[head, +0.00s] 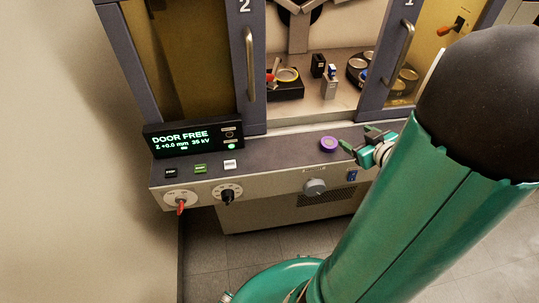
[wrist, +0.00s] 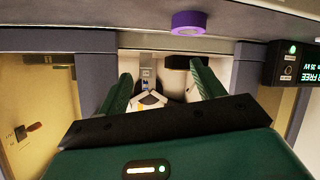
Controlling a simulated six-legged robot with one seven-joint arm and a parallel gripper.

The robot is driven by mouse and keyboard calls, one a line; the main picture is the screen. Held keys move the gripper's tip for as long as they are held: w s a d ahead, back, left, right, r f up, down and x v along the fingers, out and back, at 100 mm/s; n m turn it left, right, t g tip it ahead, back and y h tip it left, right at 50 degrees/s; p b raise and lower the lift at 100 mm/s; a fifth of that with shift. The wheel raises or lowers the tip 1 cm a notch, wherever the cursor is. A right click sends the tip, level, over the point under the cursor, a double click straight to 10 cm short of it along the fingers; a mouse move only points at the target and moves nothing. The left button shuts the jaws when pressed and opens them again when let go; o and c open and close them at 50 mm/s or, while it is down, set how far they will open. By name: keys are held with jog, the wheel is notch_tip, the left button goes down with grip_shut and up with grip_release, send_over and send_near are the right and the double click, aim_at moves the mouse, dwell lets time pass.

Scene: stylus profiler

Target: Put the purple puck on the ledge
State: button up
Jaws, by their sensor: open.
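The purple puck (head: 328,144) lies flat on the dark ledge (head: 285,146) that runs along the front of the machine, below the door opening. The puck is outside the gap between the fingers.
A display box (head: 194,139) reading DOOR FREE stands on the ledge's left end, with several buttons before it. Knobs line the front panel. Inside the open doorway are a black tray (head: 287,92), small blocks and a round carousel (head: 385,78). Door frames flank the opening.

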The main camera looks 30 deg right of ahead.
jog(key=w+a+r+m+g+h, duration=0.25)
jog(key=w+a+r+h, duration=0.2)
jog(key=a+r, duration=0.5)
jog(key=s+a+r+g+y, duration=0.2)
jog(key=s+a+y, duration=0.1)
jog(key=a, duration=0.7)
jog(key=s+a+r+g+y, duration=0.2)
jog(key=s+a, duration=0.4)
jog(key=a, duration=0.5)
jog(key=shift+s+a+n+g+y, duration=0.2)
jog(key=shift+n+g+y, duration=0.15)
jog(key=shift+n+y, duration=0.15)
jog(key=shift+d, duration=0.1)
